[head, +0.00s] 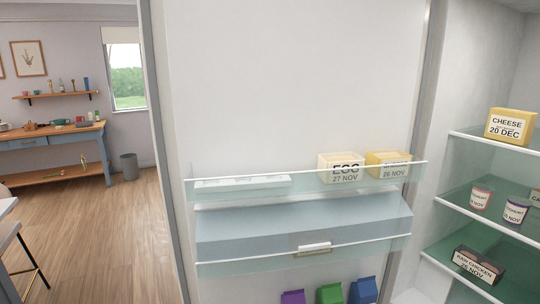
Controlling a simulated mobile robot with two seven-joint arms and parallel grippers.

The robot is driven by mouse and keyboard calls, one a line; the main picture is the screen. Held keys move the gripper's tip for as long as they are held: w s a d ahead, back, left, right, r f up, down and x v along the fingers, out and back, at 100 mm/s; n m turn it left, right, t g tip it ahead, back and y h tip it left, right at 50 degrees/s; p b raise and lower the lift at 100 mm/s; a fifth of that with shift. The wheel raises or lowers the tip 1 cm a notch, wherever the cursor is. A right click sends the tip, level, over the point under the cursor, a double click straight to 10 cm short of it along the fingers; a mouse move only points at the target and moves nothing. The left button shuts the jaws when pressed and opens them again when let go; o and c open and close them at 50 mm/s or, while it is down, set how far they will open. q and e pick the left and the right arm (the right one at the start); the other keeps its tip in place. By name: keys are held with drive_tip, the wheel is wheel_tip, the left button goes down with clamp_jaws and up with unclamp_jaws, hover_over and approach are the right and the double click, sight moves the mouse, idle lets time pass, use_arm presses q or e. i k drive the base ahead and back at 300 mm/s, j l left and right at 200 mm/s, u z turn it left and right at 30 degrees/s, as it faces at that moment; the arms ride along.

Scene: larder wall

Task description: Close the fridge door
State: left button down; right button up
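The fridge door (290,80) stands open and fills the middle of the head view, its white inner side facing me. Below is a blue-grey compartment (300,228) with a light handle. The fridge interior (470,70) shows to the right, with glass shelves bearing a cheese box (510,126), small pots (481,197) and a raw chicken pack (478,265). Neither of my grippers is in view.
Purple, green and blue cartons (330,294) stand low in the door. Left of the door is open wooden floor (85,230). A wooden workbench (55,135), a grey bin (130,167) and a stool (20,255) stand there.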

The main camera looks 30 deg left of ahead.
sight(244, 97)
drive_tip(key=j, duration=0.55)
drive_tip(key=k+j, duration=0.1)
drive_tip(key=j, duration=0.45)
drive_tip(key=j+z, duration=0.3)
drive_tip(key=j, duration=0.25)
drive_tip(key=j+z, duration=0.25)
drive_tip(key=j, duration=0.25)
drive_tip(key=j+z, duration=0.35)
drive_tip(key=j, duration=0.15)
drive_tip(key=j+z, duration=0.35)
drive_tip(key=j, duration=0.2)
drive_tip(key=j+z, duration=0.45)
drive_tip(key=j, duration=0.45)
drive_tip(key=k+j+z, duration=0.1)
drive_tip(key=j+z, duration=0.35)
drive_tip(key=j, duration=0.5)
